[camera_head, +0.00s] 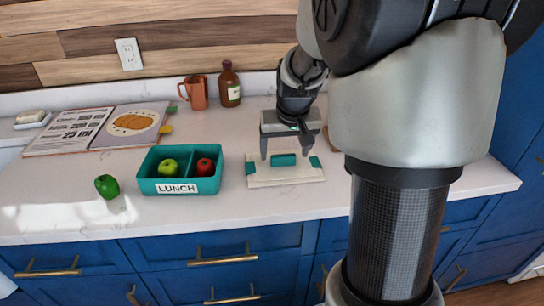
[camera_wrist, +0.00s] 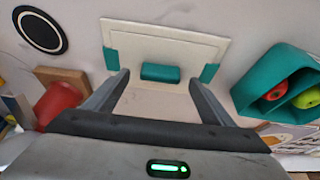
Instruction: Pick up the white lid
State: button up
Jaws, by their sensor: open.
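The white lid (camera_head: 260,178) lies flat on the counter, right of the teal lunch box. It has a teal handle block (camera_head: 284,160) in its middle and teal clips at its sides. My gripper (camera_head: 290,154) is open and points down above the lid, with its fingers on either side of the handle in the head view. In the wrist view the lid (camera_wrist: 190,46) is ahead of the open fingers, and the handle (camera_wrist: 160,73) shows between and just beyond the fingertips. I cannot tell whether the fingers touch the lid.
The teal lunch box (camera_head: 180,186) holds a green apple (camera_head: 168,166) and a red apple (camera_head: 205,167). A green pepper (camera_head: 107,187), an open book (camera_head: 100,127), a copper jug (camera_head: 196,92) and a brown bottle (camera_head: 229,84) stand around. A round black disc (camera_wrist: 40,30) is near the lid.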

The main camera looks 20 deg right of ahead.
aim_at(283, 161)
jog(key=shift+x, duration=1.25)
jog(key=c, duration=1.2)
